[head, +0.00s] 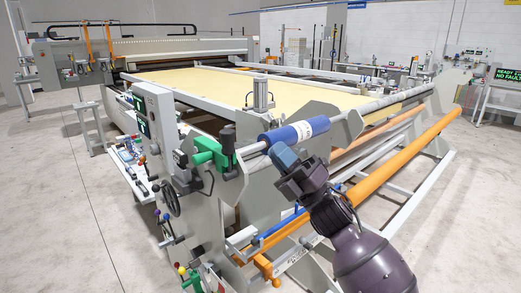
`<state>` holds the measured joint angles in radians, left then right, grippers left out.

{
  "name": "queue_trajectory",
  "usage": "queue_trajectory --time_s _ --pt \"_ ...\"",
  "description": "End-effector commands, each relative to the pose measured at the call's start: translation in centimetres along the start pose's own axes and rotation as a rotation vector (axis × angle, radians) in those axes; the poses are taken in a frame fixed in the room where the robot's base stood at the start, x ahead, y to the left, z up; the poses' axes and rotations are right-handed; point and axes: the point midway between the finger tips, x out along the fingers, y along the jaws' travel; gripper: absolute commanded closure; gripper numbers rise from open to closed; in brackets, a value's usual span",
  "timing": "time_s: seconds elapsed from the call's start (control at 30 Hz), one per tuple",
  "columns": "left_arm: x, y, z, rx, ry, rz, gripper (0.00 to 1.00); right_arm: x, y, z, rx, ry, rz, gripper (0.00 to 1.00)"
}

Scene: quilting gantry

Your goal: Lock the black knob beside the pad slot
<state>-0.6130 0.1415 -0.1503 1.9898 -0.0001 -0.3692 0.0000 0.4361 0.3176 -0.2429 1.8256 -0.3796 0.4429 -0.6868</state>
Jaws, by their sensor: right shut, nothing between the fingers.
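My right gripper (283,156) is shut and empty. It comes in from the lower right and stands in front of the blue roll (300,131) on the front roller; I cannot tell whether it touches anything. A black upright grip (228,138) stands beside a green block (208,152) left of the gripper. A small dark knob-like part (180,158) sits on the grey end panel further left. I cannot tell for certain which dark part is the task's knob, nor make out the pad slot. My left gripper is not in view.
The gantry's yellow bed (235,88) stretches behind. A black handwheel (169,199) and levers stick out from the end panel (159,115). Orange rollers (405,153) run along the right side.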

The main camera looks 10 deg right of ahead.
Motion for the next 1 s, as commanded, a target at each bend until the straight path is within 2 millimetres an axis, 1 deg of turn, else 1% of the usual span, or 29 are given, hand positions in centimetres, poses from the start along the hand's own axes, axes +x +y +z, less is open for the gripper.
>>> queue_trajectory --time_s 0.03,0.13,0.3,0.4,0.8,0.87,1.0 --pt "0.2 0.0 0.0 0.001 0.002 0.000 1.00 -0.9 0.6 0.1 -0.001 -0.001 -0.002 1.00" --pt "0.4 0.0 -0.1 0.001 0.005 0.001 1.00 -1.9 1.6 0.2 -0.002 -0.001 -0.002 1.00" --pt "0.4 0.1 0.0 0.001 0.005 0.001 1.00 -3.1 2.6 0.3 0.000 -0.001 -0.001 1.00" --pt "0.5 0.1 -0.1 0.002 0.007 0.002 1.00 -3.3 2.9 0.3 0.000 -0.001 0.000 1.00" --pt "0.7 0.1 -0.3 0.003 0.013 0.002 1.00 -3.3 3.0 0.3 0.013 -0.001 0.000 1.00" --pt "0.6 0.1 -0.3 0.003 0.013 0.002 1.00 -3.3 2.9 0.5 0.040 -0.014 -0.009 1.00" --pt "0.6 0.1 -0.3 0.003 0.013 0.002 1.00 -3.4 2.1 1.9 0.172 -0.105 -0.053 1.00"
